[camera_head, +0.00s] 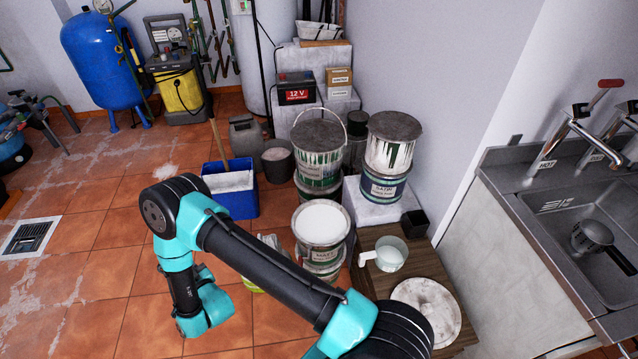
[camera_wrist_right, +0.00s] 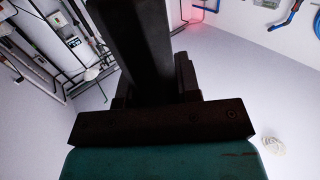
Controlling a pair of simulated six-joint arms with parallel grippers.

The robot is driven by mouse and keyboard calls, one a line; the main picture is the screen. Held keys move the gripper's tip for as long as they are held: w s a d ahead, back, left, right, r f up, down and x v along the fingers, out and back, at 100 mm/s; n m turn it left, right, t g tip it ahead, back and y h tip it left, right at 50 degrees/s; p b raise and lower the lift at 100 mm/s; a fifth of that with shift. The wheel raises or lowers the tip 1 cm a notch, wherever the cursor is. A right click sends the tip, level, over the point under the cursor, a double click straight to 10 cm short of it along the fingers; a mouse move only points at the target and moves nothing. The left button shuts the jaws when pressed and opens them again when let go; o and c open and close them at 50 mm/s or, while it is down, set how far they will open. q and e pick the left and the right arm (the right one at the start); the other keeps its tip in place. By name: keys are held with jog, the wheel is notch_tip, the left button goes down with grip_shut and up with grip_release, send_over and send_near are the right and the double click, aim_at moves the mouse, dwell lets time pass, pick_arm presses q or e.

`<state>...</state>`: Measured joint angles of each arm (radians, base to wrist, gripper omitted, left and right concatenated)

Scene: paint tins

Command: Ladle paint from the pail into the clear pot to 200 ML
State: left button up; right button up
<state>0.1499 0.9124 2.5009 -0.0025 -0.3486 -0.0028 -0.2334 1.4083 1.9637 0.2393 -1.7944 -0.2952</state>
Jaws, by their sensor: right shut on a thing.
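The pail (camera_head: 323,258), marked MATT, stands open in the middle of the head view with white paint (camera_head: 320,222) near its rim. The clear pot (camera_head: 390,254), with a white handle-like piece on its left, stands right of the pail on a wooden surface. Its contents and scale are too small to read. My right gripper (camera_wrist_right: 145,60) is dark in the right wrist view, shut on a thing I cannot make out. The head view does not show its fingertips, so I cannot tell its distance from pail or pot. No ladle is clearly visible. My left gripper is out of view.
A paint-smeared round lid (camera_head: 426,306) lies on the wooden surface (camera_head: 437,268). A small black box (camera_head: 415,223) is behind the pot. Stacked tins (camera_head: 392,150) and a blue bucket (camera_head: 232,202) stand behind. A sink (camera_head: 560,205) is at right.

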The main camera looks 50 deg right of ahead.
jog(key=w+d+h, duration=0.1)
jog(key=w+d, duration=0.2)
jog(key=d, duration=1.1)
jog(key=w+d, duration=0.3)
jog(key=d, duration=1.2)
jog(key=s+d, duration=0.4)
jog(key=d, duration=0.5)
jog(key=s+d, duration=0.3)
jog(key=d, duration=0.6)
jog(key=s+d, duration=0.4)
jog(key=d, duration=0.5)
jog(key=shift+s+d+r+m, duration=0.15)
jog(key=shift+s+r+m, duration=0.15)
jog(key=shift+s+m, duration=0.1)
jog(key=shift+s+f, duration=0.1)
jog(key=shift+f, duration=0.05)
